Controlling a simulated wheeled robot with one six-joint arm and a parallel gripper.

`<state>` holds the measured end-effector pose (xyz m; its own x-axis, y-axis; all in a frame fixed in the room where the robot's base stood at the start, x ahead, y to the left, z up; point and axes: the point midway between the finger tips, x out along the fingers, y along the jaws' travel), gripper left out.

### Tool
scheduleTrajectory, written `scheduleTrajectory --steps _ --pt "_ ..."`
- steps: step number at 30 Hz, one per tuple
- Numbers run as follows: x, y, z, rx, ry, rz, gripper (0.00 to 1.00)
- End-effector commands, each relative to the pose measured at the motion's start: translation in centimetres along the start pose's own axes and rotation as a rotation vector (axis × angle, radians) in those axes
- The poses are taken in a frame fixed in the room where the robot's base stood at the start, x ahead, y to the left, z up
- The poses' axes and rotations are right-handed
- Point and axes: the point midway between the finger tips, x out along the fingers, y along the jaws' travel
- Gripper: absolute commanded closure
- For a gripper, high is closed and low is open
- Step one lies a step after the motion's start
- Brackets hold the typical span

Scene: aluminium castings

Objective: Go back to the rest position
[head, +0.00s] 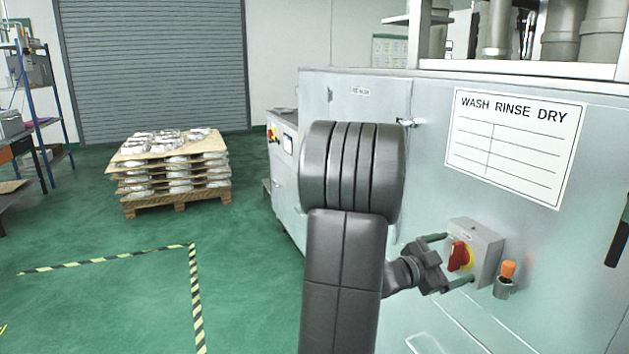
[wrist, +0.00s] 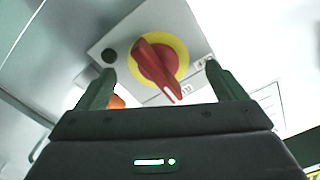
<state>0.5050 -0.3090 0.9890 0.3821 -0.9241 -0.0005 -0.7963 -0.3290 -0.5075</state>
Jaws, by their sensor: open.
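My gripper (head: 458,262) is open in front of a grey switch box on the machine's side. Its two fingers stand on either side of a red rotary knob (head: 460,256) on a yellow disc, with no clear contact. In the wrist view the knob (wrist: 157,66) is tilted and lies ahead of and between the open fingers of my gripper (wrist: 165,88). The grey switch box (head: 487,250) shows behind the knob. My dark arm hides part of the machine's front in the head view.
The large metal washing machine (head: 430,130) with a WASH RINSE DRY label (head: 515,143) fills the right side. An orange-topped button (head: 508,270) sits right of the switch box. A pallet of castings (head: 175,170) stands back left. The green floor between is clear, with striped tape (head: 195,290).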

Motion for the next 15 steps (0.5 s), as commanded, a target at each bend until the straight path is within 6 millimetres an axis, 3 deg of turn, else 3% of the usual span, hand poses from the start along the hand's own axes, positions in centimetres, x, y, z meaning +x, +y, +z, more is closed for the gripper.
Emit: scheduleTrajectory --steps 15 --pt "0.0 -0.33 -0.23 -0.373 -0.002 0.0 0.09"
